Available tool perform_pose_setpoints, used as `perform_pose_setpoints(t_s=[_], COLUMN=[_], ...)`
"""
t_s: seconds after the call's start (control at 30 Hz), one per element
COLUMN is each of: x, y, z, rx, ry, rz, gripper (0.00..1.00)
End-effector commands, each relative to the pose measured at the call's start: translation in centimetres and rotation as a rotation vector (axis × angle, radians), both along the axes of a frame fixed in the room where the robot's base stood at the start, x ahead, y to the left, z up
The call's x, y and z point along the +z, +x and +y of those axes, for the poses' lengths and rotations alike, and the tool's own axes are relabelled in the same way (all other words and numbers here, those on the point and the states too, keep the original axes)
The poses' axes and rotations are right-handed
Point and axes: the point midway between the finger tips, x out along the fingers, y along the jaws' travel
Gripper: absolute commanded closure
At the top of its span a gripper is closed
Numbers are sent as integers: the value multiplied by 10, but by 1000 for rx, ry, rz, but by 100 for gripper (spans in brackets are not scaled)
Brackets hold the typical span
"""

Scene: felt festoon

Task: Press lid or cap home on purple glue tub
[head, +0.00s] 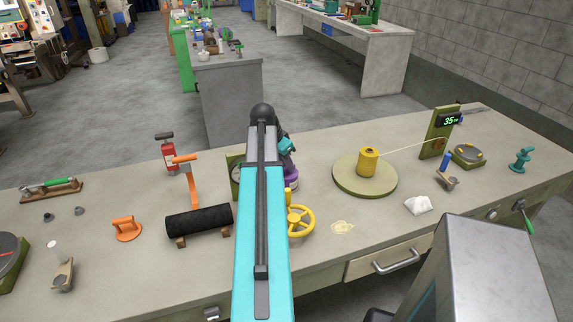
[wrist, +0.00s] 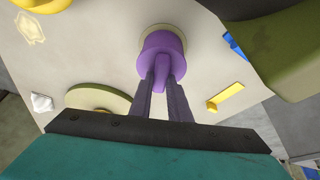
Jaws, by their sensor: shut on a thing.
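My gripper (wrist: 162,85) points down at a purple piece (wrist: 163,65) and is shut on its narrow upright grip, seen in the wrist view. The purple piece is round and broad below the grip, with a pale rim (wrist: 160,30) showing past it on the bench. The wrist view does not show clearly where lid and tub meet, or whether any gap is between them. In the head view only a purple edge of the tub (head: 291,179) shows beside my arm, which hides the rest and the fingertips.
A yellow handwheel (head: 300,221) stands close in front of the tub, and an olive box (head: 235,162) is close on its left. A round olive turntable (head: 345,182) with a yellow spool (head: 367,162) is to the right. A pale spill (head: 342,227) lies on the bench.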

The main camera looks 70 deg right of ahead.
Motion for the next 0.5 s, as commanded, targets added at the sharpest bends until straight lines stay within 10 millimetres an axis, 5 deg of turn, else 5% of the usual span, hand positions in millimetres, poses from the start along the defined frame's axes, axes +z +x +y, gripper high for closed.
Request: perform_pose_setpoints(t_s=[0.17, 0.2, 0.3, 0.5], x=[0, 0, 0, 0], y=[0, 0, 0, 0], z=[0, 0, 0, 0], rx=[0, 0, 0, 0], ry=[0, 0, 0, 0], rz=[0, 0, 0, 0], gripper=[100, 80, 64, 62])
